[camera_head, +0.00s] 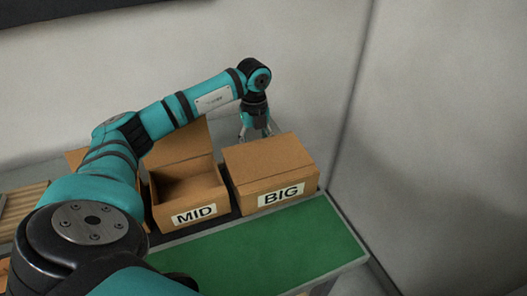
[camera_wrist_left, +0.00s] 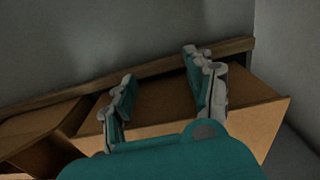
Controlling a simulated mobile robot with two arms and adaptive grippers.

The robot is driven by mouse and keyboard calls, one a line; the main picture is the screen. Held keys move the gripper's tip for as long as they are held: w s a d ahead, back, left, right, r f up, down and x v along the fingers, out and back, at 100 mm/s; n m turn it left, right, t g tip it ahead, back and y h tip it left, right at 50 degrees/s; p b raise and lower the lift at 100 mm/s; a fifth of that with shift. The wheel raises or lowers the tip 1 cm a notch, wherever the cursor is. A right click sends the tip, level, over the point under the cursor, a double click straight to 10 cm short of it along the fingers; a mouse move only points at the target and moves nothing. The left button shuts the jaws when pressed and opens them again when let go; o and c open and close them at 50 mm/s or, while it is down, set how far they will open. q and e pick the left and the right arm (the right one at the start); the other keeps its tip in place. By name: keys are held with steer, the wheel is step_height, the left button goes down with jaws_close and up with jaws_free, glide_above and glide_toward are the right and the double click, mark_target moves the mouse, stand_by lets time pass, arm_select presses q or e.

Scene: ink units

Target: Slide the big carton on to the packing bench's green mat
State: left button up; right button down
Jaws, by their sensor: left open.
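The big carton (camera_head: 268,160) is a closed brown box with a white BIG label on its front. It stands upright at the back of the green mat (camera_head: 275,252); the mat in front of it is bare. My left gripper (camera_head: 256,135) points down by the carton's far top edge, with its fingertips partly hidden behind the box. In the left wrist view, the left gripper (camera_wrist_left: 160,72) has its fingers spread wide with nothing between them. The big carton (camera_wrist_left: 160,112) shows below the fingers. I cannot tell whether they touch it. My right gripper is not in view.
The MID carton (camera_head: 188,190) stands open close to the left of the big carton. A wooden slatted thing (camera_head: 22,205) lies at the far left. Grey walls (camera_head: 440,140) stand behind and right. A wooden strip (camera_wrist_left: 150,72) runs along the back.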

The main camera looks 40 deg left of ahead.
mark_target(282, 181)
arm_select(q)
steer(key=shift+s+d+p, duration=0.4)
steer(key=shift+s+d, duration=0.3)
steer(key=shift+d, duration=0.6)
steer(key=shift+s+d+p, duration=0.4)
steer(key=shift+s+d, duration=0.25)
steer(key=shift+d, duration=0.6)
steer(key=shift+s+d+p, duration=0.4)
steer(key=shift+s+d, duration=0.3)
steer(key=shift+d, duration=0.6)
steer(key=shift+s+d+p, duration=0.3)
steer(key=shift+s+d, duration=0.45)
steer(key=shift+d, duration=0.75)
steer(key=shift+s+d+p, duration=0.3)
steer(key=shift+s+d, duration=0.5)
steer(key=shift+d, duration=0.75)
steer(key=shift+s+d+p, duration=0.3)
steer(key=shift+s+d, duration=0.45)
steer(key=shift+d, duration=0.75)
steer(key=shift+a, duration=0.1)
steer(key=shift+w+a, duration=0.3)
steer(key=shift+a, duration=0.2)
step_height(282, 181, up, 7)
steer(key=p, duration=0.4)
steer(key=shift+s, duration=0.1)
